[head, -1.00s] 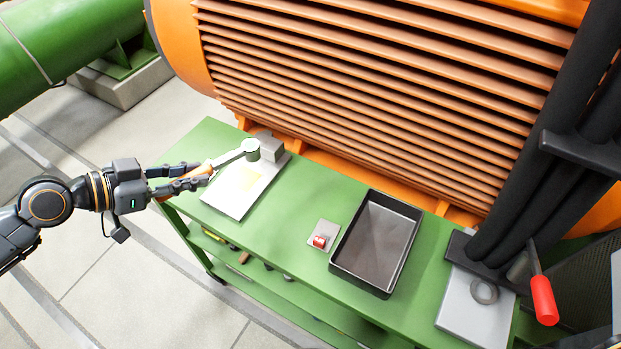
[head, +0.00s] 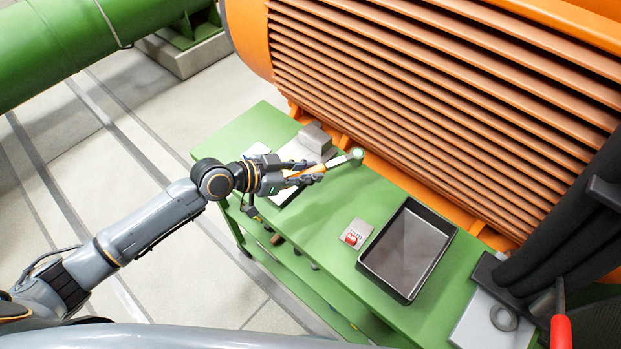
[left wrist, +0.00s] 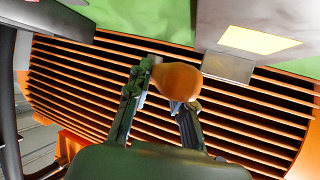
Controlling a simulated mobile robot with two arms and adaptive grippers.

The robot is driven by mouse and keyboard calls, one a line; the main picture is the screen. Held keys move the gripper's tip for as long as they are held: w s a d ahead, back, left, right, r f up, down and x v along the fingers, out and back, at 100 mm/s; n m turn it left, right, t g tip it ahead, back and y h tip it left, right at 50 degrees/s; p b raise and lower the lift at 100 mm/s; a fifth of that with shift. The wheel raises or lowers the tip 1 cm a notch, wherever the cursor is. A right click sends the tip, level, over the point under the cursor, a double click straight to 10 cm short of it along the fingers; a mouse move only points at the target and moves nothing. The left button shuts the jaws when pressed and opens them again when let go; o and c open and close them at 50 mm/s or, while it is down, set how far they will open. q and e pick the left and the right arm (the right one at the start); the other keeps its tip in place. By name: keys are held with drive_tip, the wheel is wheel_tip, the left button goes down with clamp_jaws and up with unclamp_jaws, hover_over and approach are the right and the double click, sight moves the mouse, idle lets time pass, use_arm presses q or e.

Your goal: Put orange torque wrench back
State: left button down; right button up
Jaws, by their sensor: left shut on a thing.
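The torque wrench has an orange handle (head: 312,170), a pale grey shaft and a round greenish-grey head (head: 357,153). My left gripper (head: 302,178) is shut on the handle, with the head pointing right over the green bench. In the left wrist view, the rounded orange handle end (left wrist: 178,80) sits between the two fingers. A pale plate (head: 257,150) lies on the bench's left part, largely hidden behind my gripper, with a grey block (head: 315,138) at its back edge. The left wrist view shows a yellow patch (left wrist: 258,39) on the plate. My right gripper is not in view.
A black open tray (head: 447,228) stands on the green bench (head: 330,225), with a small red item on a grey pad (head: 351,240) left of it. A grey plate with a ring (head: 503,318) and a red handle (head: 561,331) are at right. The orange ribbed housing (head: 430,90) rises behind.

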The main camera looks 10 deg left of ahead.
sight(310, 191)
use_arm(q)
drive_tip(key=f, duration=0.3)
drive_tip(key=shift+w+d+f, duration=0.1)
drive_tip(key=shift+d+f, duration=0.1)
drive_tip(key=shift+d, duration=0.1)
drive_tip(key=shift+f, duration=0.15)
drive_tip(key=shift+f, duration=0.2)
drive_tip(key=c, duration=1.2)
unclamp_jaws()
drive_tip(key=shift+o, duration=0.2)
drive_tip(key=shift+r, duration=0.1)
